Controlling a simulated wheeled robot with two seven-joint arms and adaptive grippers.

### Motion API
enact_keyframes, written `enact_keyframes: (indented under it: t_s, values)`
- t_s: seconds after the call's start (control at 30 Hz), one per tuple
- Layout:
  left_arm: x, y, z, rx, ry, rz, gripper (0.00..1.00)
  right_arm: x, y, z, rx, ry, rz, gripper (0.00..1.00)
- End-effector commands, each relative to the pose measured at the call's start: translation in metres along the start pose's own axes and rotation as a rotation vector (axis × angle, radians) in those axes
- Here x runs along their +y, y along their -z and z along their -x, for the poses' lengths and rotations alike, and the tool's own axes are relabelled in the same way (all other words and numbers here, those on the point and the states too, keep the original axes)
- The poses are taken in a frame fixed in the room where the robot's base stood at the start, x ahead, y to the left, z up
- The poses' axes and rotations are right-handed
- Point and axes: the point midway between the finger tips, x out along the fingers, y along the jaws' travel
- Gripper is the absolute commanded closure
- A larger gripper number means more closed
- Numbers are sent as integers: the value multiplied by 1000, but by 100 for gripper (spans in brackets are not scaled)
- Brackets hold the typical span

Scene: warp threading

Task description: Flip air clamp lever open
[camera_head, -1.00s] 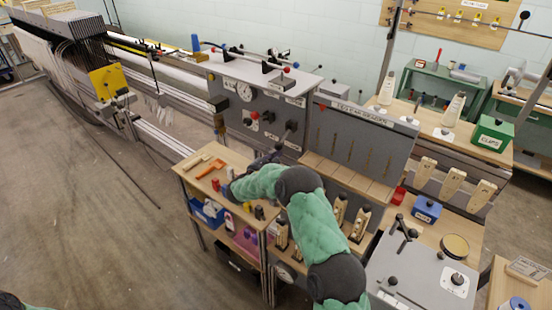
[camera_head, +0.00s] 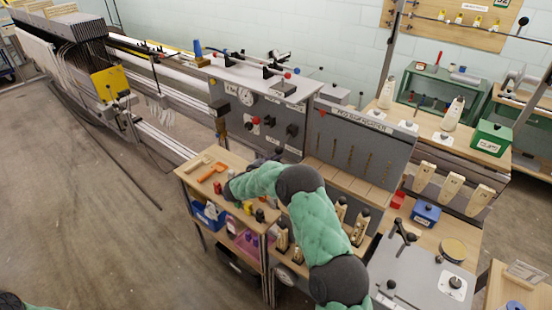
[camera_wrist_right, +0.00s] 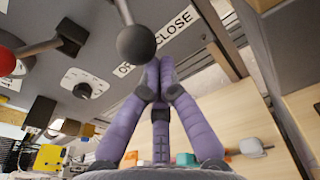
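The air clamp lever shows in the right wrist view as a grey rod ending in a dark ball knob (camera_wrist_right: 136,44). It stands out from a grey panel (camera_wrist_right: 95,35), in front of a label reading roughly OPEN and CLOSE. My right gripper (camera_wrist_right: 160,62) has purple fingers whose tips come together just below and right of the ball, with nothing seen between them. Whether they touch the lever is unclear. In the head view, my right gripper (camera_head: 272,157) is low at the panel's front, mostly hidden by my forearm. My left gripper is out of view.
A wooden cart (camera_head: 235,165) with an orange tool (camera_head: 212,173) and small items stands below the panel. A grey tool board (camera_head: 352,140) is to its right. In the wrist view, a dial (camera_wrist_right: 84,83) and a red knob (camera_wrist_right: 6,60) lie left of the lever.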

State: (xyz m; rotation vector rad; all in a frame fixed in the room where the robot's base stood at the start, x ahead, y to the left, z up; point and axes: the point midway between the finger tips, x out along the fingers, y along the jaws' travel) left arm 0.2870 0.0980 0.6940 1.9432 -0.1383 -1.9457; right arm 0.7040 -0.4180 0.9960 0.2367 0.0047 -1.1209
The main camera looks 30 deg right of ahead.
Motion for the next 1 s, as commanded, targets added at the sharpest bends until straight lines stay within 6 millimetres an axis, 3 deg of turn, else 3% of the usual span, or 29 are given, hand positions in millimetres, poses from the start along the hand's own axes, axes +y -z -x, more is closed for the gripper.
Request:
enact_keyframes:
  t_s: [0.47,1.0]
  values:
    - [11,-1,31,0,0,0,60,5,-23,11,136,26,-14,100]
    - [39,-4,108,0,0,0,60,14,-64,28,476,89,-37,100]
